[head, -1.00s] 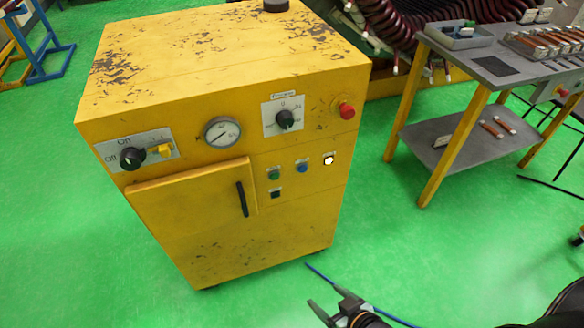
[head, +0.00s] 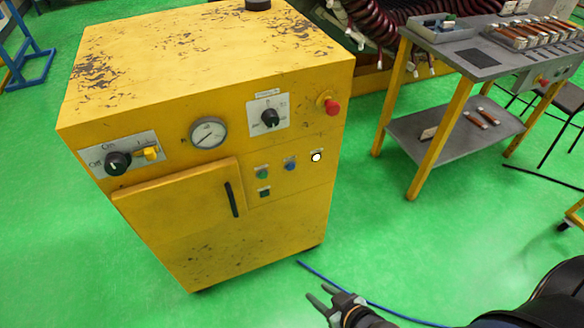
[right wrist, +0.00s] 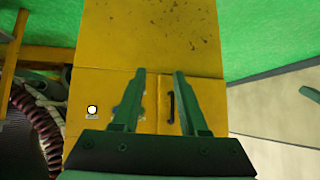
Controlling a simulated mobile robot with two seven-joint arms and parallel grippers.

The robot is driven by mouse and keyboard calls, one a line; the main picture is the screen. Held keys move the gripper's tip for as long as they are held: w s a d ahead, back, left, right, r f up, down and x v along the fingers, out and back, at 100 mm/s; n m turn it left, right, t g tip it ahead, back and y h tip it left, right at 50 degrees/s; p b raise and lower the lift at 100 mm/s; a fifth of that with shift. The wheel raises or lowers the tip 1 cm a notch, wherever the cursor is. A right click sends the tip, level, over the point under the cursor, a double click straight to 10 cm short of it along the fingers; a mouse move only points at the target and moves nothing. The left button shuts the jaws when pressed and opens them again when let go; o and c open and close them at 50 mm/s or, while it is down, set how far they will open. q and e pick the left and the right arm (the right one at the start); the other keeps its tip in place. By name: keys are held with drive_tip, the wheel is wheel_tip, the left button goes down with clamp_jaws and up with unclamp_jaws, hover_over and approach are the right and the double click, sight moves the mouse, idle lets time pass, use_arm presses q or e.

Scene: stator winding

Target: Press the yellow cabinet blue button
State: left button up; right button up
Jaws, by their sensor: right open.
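The yellow cabinet (head: 240,230) stands at the left and centre of the head view, its worn front facing me. The blue button (head: 290,164) sits on its front, between a green button (head: 261,172) and a lit white button (head: 316,157). My right gripper (head: 322,297) is open and empty, low in front of the cabinet and apart from it. In the right wrist view the open fingers (right wrist: 158,75) point at the cabinet front (right wrist: 140,30); the lit white button (right wrist: 92,109) shows left of them. The blue button is not clear there.
The cabinet front also has a black door handle (head: 232,199), a gauge (head: 208,133), knobs and a red button (head: 332,107). A grey table (head: 480,62) with yellow legs stands at the right. A blue cable (head: 345,288) lies on the open green floor.

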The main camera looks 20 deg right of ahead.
clamp_jaws()
idle(1.2)
